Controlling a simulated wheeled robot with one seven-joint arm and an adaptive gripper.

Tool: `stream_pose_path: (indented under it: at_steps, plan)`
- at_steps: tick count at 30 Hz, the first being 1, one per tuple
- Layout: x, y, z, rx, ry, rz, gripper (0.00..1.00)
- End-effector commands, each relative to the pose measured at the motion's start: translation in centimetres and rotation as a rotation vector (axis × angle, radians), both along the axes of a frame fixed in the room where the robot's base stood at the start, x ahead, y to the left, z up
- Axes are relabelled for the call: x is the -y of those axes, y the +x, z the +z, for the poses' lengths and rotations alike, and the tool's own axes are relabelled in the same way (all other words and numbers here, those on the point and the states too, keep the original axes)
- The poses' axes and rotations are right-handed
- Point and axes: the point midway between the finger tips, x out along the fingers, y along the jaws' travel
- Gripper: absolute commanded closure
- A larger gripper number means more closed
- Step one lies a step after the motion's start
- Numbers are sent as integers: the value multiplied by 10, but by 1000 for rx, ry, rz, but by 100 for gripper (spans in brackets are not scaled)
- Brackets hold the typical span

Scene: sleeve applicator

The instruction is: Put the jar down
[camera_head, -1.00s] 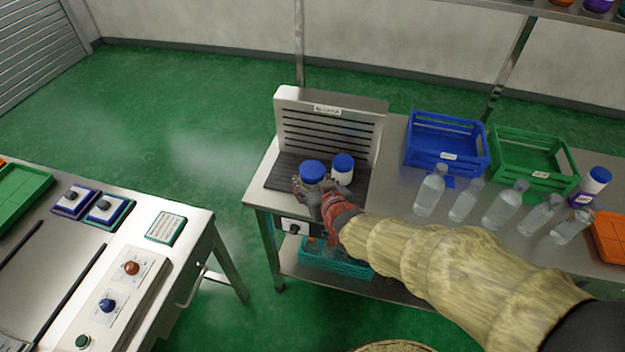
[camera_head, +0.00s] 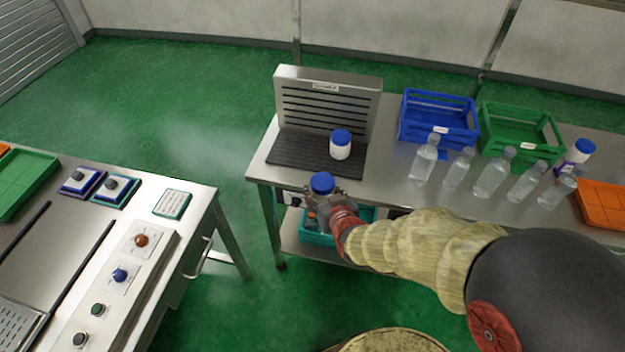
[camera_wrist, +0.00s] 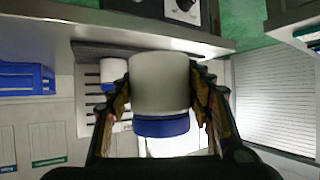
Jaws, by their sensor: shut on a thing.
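A white jar with a blue lid (camera_head: 322,183) is held in my gripper (camera_head: 324,197), in front of the steel table's front edge. In the wrist view the jar (camera_wrist: 160,82) fills the space between both fingers of my gripper (camera_wrist: 161,95), which are shut on its sides; the picture is upside down there. A second white jar with a blue lid (camera_head: 340,146) stands upright on the dark ribbed mat (camera_head: 290,158) of the slotted steel stand (camera_head: 328,100). It also shows behind the fingers in the wrist view (camera_wrist: 112,72). The held jar's lower part is hidden by my gripper in the head view.
Several clear bottles (camera_head: 424,160) stand right of the stand. A blue crate (camera_head: 437,122), a green crate (camera_head: 520,135) and an orange tray (camera_head: 603,205) are further right. A teal basket (camera_head: 318,238) sits on the lower shelf. The mat's left and front are bare. A control table (camera_head: 185,240) stands left.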

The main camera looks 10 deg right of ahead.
Motion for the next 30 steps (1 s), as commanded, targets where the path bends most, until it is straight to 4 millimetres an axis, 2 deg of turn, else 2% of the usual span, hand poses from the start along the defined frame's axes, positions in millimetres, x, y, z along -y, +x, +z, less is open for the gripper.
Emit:
stream_pose_path:
  at_steps: [1, 9, 14, 23, 30]
  plan:
    - [8, -1, -16, -5, -2, -14, 82]
    - [53, -9, -98, -6, -1, -90, 82]
    - [74, -13, -133, -3, 0, -126, 82]
    - [98, -17, -179, -1, 1, -167, 82]
    - [98, -17, -178, 0, 0, -166, 82]
